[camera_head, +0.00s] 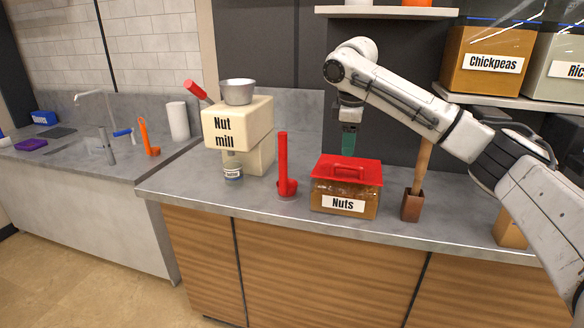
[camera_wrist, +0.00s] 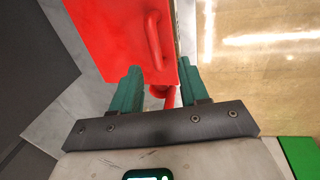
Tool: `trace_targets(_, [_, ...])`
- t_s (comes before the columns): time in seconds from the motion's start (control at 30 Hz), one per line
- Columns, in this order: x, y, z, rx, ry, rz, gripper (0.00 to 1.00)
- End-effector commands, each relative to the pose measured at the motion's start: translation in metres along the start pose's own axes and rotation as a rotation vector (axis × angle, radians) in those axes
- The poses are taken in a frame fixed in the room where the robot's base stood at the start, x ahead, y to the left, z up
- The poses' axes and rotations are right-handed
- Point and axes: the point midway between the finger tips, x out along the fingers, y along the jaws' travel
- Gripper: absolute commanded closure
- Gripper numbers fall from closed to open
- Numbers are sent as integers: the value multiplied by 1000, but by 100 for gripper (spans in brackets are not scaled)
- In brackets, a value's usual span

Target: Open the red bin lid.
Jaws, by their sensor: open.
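The red bin lid (camera_head: 332,171) lies on a see-through brown bin (camera_head: 326,200) labelled "Nuts" on the grey counter. It has a raised red handle (camera_head: 358,168) on top and looks shut. My gripper (camera_head: 348,150) points down above the back part of the lid, with green fingers. In the wrist view the gripper (camera_wrist: 160,72) is open, its fingers apart near one edge of the lid (camera_wrist: 110,35). The lid's handle (camera_wrist: 155,42) shows beyond the fingertips, not gripped. A red curved thing (camera_wrist: 165,92) shows between the fingers, farther down.
A red upright-handled scoop (camera_head: 283,170) stands left of the bin. A brown holder (camera_head: 412,205) with a wooden handle (camera_head: 422,165) stands close on the right. A nut mill (camera_head: 240,125) is farther left. A shelf (camera_head: 500,95) with bins hangs at the upper right.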

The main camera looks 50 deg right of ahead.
Motion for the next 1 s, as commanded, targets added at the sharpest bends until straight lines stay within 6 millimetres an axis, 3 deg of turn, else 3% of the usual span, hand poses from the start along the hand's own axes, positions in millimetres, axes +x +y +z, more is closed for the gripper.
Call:
trace_targets(0.13, [-28,0,-1,-1,2,2,56])
trace_targets(0.7, [12,-55,-84,-69,157,-38,56])
trace_targets(1.0, [26,-84,-117,-84,226,-60,56])
